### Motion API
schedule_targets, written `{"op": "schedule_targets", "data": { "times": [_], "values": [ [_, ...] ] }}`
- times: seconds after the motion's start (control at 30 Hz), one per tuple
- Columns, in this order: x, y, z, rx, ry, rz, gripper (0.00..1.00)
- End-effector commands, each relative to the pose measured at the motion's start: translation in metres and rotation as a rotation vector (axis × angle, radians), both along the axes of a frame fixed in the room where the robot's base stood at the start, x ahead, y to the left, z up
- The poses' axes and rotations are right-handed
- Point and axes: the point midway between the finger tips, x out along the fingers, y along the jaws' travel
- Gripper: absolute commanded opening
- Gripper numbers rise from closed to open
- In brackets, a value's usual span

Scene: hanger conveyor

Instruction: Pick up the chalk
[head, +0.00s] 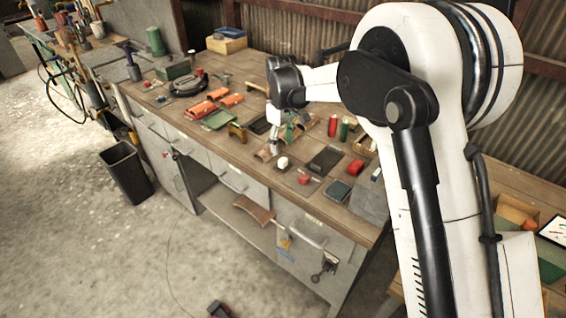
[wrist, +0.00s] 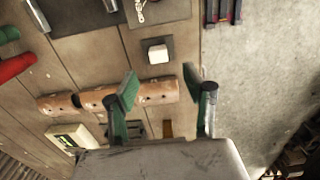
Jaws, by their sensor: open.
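A small white block (head: 283,162), which looks like the chalk, sits on a dark square pad on the workbench. It also shows in the wrist view (wrist: 157,53), upper middle, on its pad (wrist: 146,68). My gripper (head: 274,150) is over the bench, just up and left of the block in the head view. In the wrist view my gripper (wrist: 161,84) has its two green fingers spread, with nothing held. The block lies ahead of the fingertips, apart from them.
The workbench (head: 213,150) is crowded. A red cylinder (head: 333,125) and a green cylinder (head: 344,130) stand near my gripper. Red items (head: 355,167) and a dark pad (head: 324,160) lie right of the block. The bench edge and concrete floor (wrist: 262,70) are right in the wrist view.

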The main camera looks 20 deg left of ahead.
Motion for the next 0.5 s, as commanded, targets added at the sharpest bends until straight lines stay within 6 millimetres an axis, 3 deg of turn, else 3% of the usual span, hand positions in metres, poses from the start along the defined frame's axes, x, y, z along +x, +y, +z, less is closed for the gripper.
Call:
{"op": "schedule_targets", "data": {
  "times": [0.1,0.37,0.5],
  "values": [
    [0.000,0.000,-0.017,0.000,0.000,0.000,0.46],
    [0.000,-0.001,-0.033,0.000,0.000,-0.001,0.46],
    [0.002,-0.002,-0.051,0.000,0.000,-0.001,0.46]
  ]
}}
